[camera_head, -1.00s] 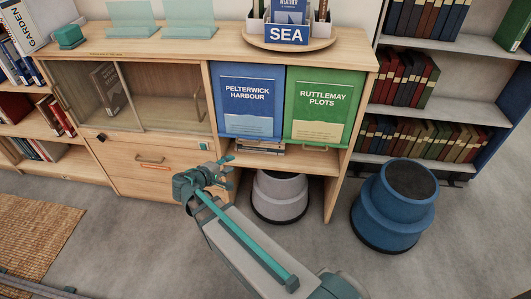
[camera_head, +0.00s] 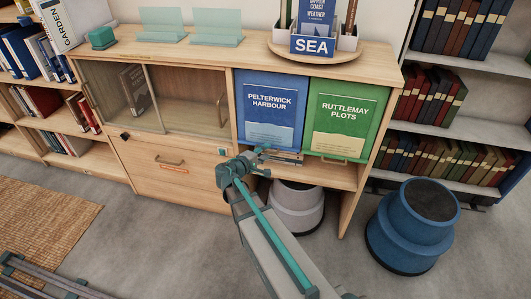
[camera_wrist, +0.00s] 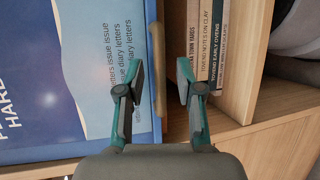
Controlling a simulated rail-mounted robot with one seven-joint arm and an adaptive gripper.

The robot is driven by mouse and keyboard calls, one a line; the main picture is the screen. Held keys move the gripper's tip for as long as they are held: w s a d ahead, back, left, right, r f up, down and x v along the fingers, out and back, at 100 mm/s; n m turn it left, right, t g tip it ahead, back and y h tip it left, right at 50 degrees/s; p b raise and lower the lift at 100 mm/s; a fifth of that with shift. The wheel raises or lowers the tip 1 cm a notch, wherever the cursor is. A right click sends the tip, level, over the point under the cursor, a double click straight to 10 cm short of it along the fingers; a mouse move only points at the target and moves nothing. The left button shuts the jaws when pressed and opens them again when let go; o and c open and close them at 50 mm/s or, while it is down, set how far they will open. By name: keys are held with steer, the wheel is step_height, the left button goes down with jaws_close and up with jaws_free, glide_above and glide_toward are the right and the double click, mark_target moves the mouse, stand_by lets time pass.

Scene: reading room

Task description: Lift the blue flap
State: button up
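The blue flap (camera_head: 270,110), marked PELTERWICK HARBOUR, hangs closed over the left upper bay of the cabinet. In the wrist view the flap (camera_wrist: 95,75) fills the left side, with a thin wooden handle (camera_wrist: 158,65) along its lower edge. My gripper (camera_head: 264,154) is at that lower edge in the head view. In the wrist view my gripper (camera_wrist: 160,85) is open, one finger over the flap's face and the other on the side of the books below. The handle lies in line with the gap between the fingers; whether anything touches is unclear.
A green flap (camera_head: 344,115) hangs closed to the right. Books (camera_wrist: 207,45) lie on the shelf under the blue flap. A grey stool (camera_head: 297,205) stands below, a blue stool (camera_head: 410,230) to the right. A SEA holder (camera_head: 313,46) stands on the cabinet top (camera_head: 235,55).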

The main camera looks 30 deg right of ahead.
steer(key=shift+w+d+f, duration=0.1)
steer(key=shift+w+d, duration=0.05)
steer(key=shift+d, duration=0.2)
steer(key=shift+c, duration=0.2)
jaws_close()
steer(key=shift+a, duration=0.1)
